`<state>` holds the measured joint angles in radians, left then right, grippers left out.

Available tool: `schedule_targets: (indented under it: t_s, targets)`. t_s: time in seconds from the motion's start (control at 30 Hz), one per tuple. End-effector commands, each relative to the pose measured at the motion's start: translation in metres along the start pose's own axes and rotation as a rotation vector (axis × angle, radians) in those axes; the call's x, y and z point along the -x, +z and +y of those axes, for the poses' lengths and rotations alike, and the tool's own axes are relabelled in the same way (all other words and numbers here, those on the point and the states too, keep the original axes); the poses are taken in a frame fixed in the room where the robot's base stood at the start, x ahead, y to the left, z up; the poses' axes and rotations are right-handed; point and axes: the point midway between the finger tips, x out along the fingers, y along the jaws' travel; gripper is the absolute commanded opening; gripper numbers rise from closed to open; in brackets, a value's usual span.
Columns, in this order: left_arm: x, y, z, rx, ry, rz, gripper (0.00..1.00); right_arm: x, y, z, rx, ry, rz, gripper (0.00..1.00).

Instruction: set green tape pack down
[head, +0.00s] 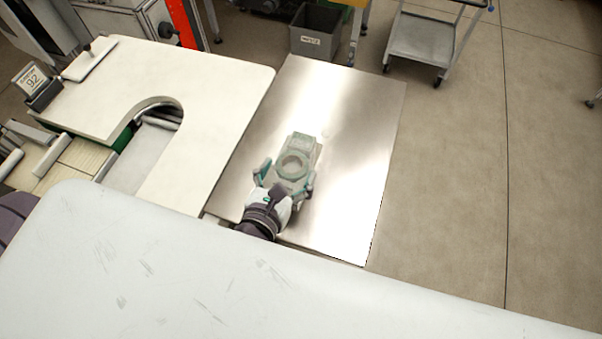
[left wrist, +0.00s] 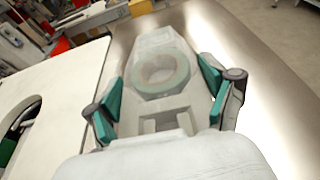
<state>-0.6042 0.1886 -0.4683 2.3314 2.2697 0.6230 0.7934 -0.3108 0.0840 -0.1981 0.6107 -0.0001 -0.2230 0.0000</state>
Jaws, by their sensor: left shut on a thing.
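The green tape pack (head: 297,163) is a pale, see-through pack with a round green ring inside. In the head view it is over the shiny metal table (head: 350,120), at the fingers of my left gripper (head: 283,186). It also shows in the left wrist view (left wrist: 160,72), lying flat in front of the palm. The left gripper (left wrist: 160,108) is shut on the pack, with teal finger pads on its two sides. I cannot tell whether the pack touches the metal surface. My right gripper is not in view.
A cream worktop (head: 215,85) with a U-shaped cutout adjoins the metal table on the left. A grey bin (head: 315,32) and a wheeled cart (head: 422,42) stand beyond the far edge. The metal surface around the pack is bare.

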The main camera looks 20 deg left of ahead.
Motion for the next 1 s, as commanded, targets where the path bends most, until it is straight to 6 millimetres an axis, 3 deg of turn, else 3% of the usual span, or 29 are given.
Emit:
schedule_targets:
  t_s: [0.1,0.27,0.53,0.97,1.0]
  targets:
    - [-0.019,-0.004,-0.010,0.001,0.001,0.000,0.42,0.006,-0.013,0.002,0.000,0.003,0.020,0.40]
    - [-0.030,-0.009,-0.017,0.001,0.000,0.000,0.42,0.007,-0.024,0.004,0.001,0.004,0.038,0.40]
    - [-0.042,-0.044,-0.017,0.000,0.001,0.002,0.42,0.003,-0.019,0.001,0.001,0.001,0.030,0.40]
    - [-0.044,-0.051,-0.017,0.000,-0.001,0.000,0.42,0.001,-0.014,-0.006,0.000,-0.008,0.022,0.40]
    - [-0.044,-0.051,-0.017,0.000,-0.001,0.001,0.87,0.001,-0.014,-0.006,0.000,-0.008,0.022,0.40]
